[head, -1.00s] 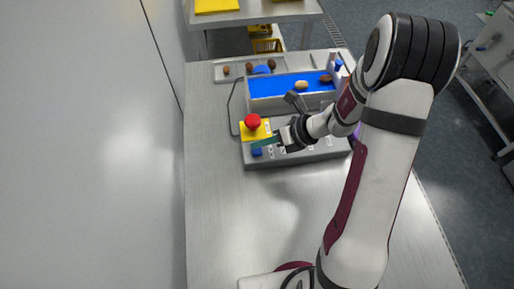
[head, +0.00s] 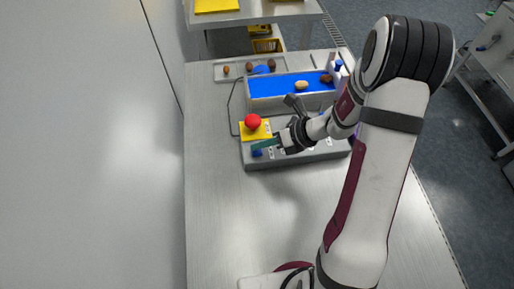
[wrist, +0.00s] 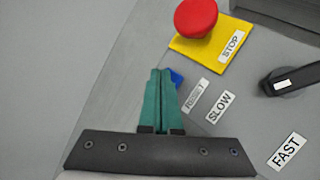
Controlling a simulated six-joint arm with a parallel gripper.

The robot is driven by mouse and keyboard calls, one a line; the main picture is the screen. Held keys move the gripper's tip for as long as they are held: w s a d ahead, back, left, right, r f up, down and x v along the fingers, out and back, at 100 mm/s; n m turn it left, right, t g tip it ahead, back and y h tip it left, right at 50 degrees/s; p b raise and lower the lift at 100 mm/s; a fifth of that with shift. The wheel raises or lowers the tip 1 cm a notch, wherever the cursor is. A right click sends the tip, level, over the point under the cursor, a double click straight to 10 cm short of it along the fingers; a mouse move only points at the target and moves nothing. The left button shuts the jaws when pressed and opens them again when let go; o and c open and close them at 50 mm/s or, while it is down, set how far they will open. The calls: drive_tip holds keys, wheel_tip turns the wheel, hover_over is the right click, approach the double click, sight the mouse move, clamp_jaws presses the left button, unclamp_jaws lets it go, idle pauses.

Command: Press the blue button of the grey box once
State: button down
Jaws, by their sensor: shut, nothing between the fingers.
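The grey box (head: 300,157) lies on the table in front of the blue-floored tray. Its blue button (head: 257,153) is at the box's left front corner; in the wrist view the blue button (wrist: 176,78) is partly hidden behind my fingertips. My gripper (head: 264,144) is shut and empty, and its green fingers show in the wrist view (wrist: 160,75). The fingertips are over or right beside the blue button; I cannot tell whether they touch it. A label that seems to read RESET (wrist: 195,97) is next to the button.
A red stop button (head: 253,121) on a yellow plate stands just behind the blue button. The box also carries SLOW (wrist: 220,106) and FAST (wrist: 287,150) labels and a black lever (wrist: 292,79). The blue-floored tray (head: 250,104) holds dates. The table front is clear.

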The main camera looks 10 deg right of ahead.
sight(261, 152)
drive_tip(key=shift+f, duration=0.45)
idle(0.6)
drive_tip(key=shift+r, duration=0.9)
drive_tip(key=shift+r, duration=2.5)
drive_tip(key=s+a+r+n+g+h, duration=0.2)
drive_tip(key=s+r+n, duration=0.3)
drive_tip(key=s+n, duration=0.4)
drive_tip(key=s+a+r+n+g+h, duration=0.1)
drive_tip(key=s+a+r+n+g, duration=0.2)
drive_tip(key=s+n, duration=0.6)
drive_tip(key=s+d+r+n+t+h, duration=0.1)
drive_tip(key=s+d+n+h, duration=0.2)
drive_tip(key=s+n, duration=0.3)
drive_tip(key=shift+d+r+n+h, duration=0.3)
drive_tip(key=shift+d+n, duration=0.2)
drive_tip(key=shift+n, duration=0.6)
